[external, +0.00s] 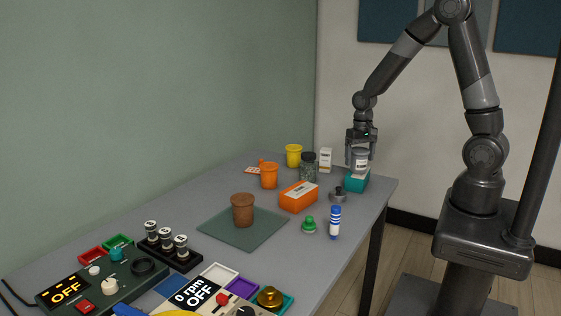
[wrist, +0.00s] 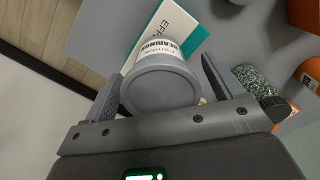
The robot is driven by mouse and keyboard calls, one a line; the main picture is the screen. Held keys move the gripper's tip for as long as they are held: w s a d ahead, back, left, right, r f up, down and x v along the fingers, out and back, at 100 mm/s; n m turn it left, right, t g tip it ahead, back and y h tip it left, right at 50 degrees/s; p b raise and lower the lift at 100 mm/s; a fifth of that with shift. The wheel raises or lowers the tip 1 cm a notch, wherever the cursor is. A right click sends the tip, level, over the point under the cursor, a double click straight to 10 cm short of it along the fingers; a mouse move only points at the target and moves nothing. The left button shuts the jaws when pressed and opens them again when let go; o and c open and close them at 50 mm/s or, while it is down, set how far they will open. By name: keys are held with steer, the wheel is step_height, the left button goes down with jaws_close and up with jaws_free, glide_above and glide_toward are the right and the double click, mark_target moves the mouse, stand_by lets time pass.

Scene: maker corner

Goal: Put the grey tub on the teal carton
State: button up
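The grey tub (external: 360,163), with a white label, stands upright on top of the teal carton (external: 357,183) near the table's far right corner. In the wrist view, the tub's round grey lid (wrist: 160,92) faces the camera, and the carton (wrist: 188,35) shows behind it with its teal edge and white printed face. My gripper (external: 361,160) points down over the tub. Its two fingers (wrist: 162,82) are spread on either side of the tub, with small gaps showing between them and it. The tub's underside is hidden.
A white box (external: 325,160), a dark speckled jar (external: 309,167) and a dark knobbed object (external: 338,195) stand near the carton. An orange box (external: 299,197) and a blue-and-white bottle (external: 335,222) are closer to the front. The table's right edge is close to the carton.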

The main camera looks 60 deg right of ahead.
step_height(320, 180, up, 12)
steer(key=s+a+r+n+t, duration=0.2)
steer(key=s+r, duration=0.2)
steer(key=s, duration=0.1)
steer(key=s+a+r+n+t, duration=0.1)
steer(key=s+a+r+n, duration=0.1)
steer(key=s+r, duration=0.2)
steer(key=s+a+r+n+t, duration=0.2)
steer(key=s+r, duration=0.2)
steer(key=s, duration=0.4)
steer(key=shift+n+t, duration=0.3)
steer(key=shift+n, duration=0.1)
